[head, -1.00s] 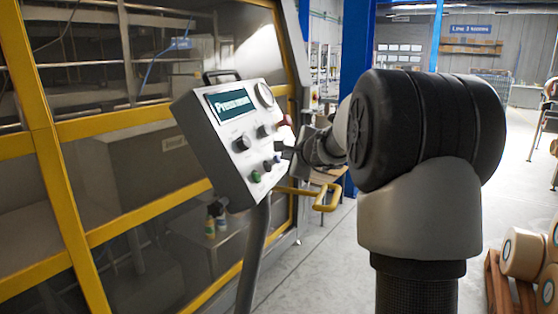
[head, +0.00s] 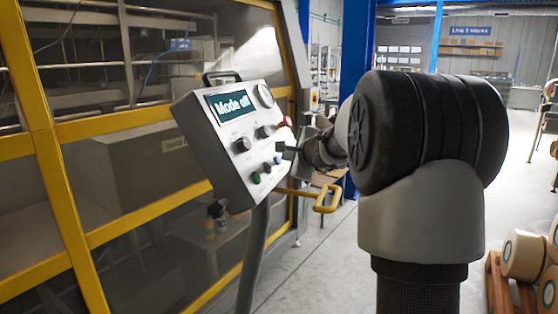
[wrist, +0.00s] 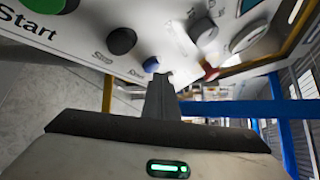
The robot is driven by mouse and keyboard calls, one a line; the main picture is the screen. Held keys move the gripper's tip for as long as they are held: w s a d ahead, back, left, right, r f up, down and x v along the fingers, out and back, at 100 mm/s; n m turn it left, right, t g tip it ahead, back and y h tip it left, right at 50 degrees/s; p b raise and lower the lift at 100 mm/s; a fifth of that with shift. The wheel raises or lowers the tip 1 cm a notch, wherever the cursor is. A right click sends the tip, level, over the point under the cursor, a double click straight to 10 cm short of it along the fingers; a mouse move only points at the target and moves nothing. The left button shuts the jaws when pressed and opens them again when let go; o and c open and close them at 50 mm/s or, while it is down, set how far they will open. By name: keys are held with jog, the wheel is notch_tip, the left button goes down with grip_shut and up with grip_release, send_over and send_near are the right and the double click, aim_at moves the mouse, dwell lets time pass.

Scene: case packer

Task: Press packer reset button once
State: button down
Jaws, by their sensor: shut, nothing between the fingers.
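The packer's grey control panel (head: 215,150) has a screen (head: 231,106) reading "Mode off". On its lower part are a green button (head: 256,178), a dark button (head: 266,167) and a blue button (head: 277,160). In the wrist view, the green button (wrist: 45,4) is labelled "Start". In the head view, my gripper (head: 288,152) is partly hidden by my wrist.
Two dark knobs, a gauge (head: 265,95) and a red control (head: 285,122) sit higher on the panel. A yellow handle (head: 325,200) projects behind it. The packer's yellow frame (head: 70,200) stands left. Rolls on a pallet (head: 497,285) lie right; floor between is clear.

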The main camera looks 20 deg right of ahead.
jog(key=shift+s+d+r, duration=0.15)
jog(key=shift+s+d, duration=0.05)
jog(key=shift+s+d+r+p, duration=0.45)
jog(key=shift+s+d+r, duration=0.25)
jog(key=shift+d, duration=0.15)
jog(key=shift+s+d+r+p, duration=0.4)
jog(key=shift+s+d+r, duration=0.15)
jog(key=shift+s+d, duration=0.25)
jog(key=shift+w, duration=0.15)
